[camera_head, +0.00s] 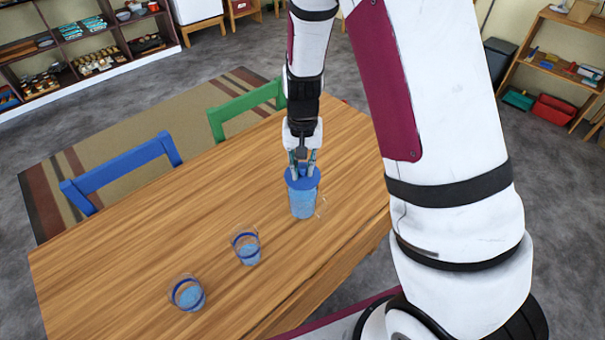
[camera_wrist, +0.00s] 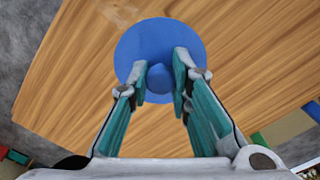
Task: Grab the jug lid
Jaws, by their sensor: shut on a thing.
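The blue round jug lid (camera_head: 303,184) sits at the top of the clear jug (camera_head: 303,205), which holds blue liquid and stands on the wooden table. I cannot tell whether the lid is seated or slightly raised. My gripper (camera_head: 302,173) points down from above, shut on the lid's knob. In the wrist view, the lid (camera_wrist: 158,38) is a blue disc with its round knob between the two fingertips (camera_wrist: 162,76). The lid hides the jug in that view.
Two glasses with blue bands, one nearer the jug (camera_head: 246,248) and one farther left (camera_head: 187,294), stand on the table (camera_head: 120,270). A blue chair (camera_head: 120,172) and a green chair (camera_head: 245,105) line the far edge. Shelves stand along the walls.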

